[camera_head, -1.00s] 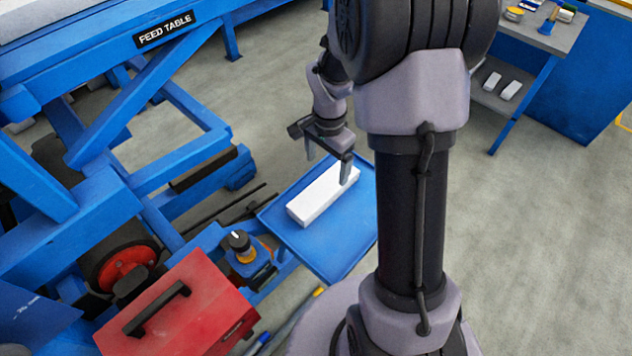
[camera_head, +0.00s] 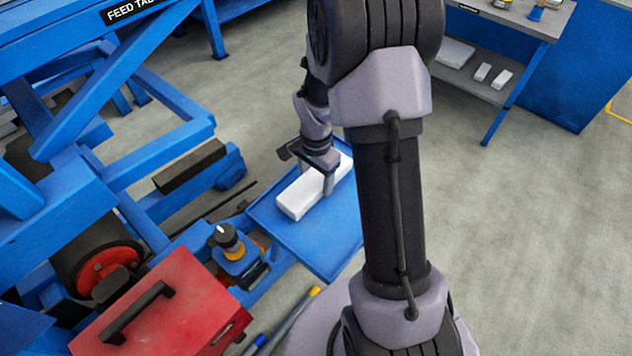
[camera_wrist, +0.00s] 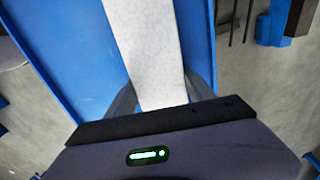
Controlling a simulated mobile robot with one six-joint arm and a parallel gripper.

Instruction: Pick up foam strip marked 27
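A white foam strip (camera_head: 300,199) lies on a blue tray (camera_head: 338,236) beside the blue machine frame. No number can be read on it. My gripper (camera_head: 317,182) is down at the strip, with one finger on each side. In the wrist view the strip (camera_wrist: 150,50) runs up between the two fingers (camera_wrist: 160,90), and the fingertips meet its long edges. The gripper looks shut on the strip, which still appears to rest on the tray. The far finger is partly hidden in the head view.
A red toolbox (camera_head: 165,305) and a black-knobbed unit (camera_head: 228,240) stand left of the tray. The feed table frame (camera_head: 110,90) rises at the left. A bench at the upper right has white blocks (camera_head: 483,72) on its shelf. Floor between is clear.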

